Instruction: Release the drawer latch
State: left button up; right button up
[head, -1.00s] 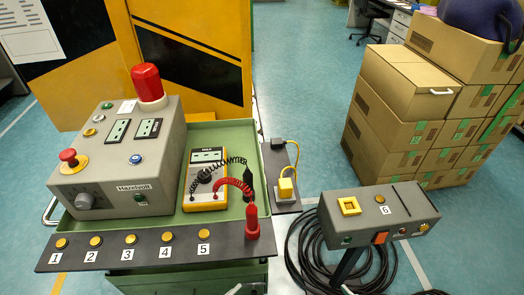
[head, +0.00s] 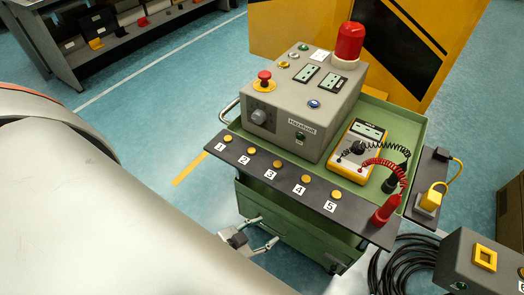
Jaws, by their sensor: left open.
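A green cart (head: 417,140) stands in the middle of the head view. Its green drawer front (head: 290,228) lies below the black strip of numbered buttons. I cannot make out a latch on it. My left gripper (head: 269,230) is low at the cart's left side, in front of the drawer front. Its two fingers are spread and point toward the cart, with nothing seen between them. I cannot tell whether they touch the cart. My white left arm fills the lower left. My right gripper is not in view.
The cart carries a grey control box (head: 300,100) with a red lamp (head: 349,42) and a yellow multimeter (head: 357,150). The black button strip (head: 318,202) overhangs the drawer. Black cables (head: 405,262) and a grey box (head: 468,262) are at lower right. Floor left of the cart is clear.

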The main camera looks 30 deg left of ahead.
aim_at(333, 267)
jog(key=k+j+u, duration=0.2)
jog(key=u, duration=0.3)
jog(key=i+j+u, duration=0.15)
jog(key=j, duration=0.35)
jog(key=j+z, duration=1.15)
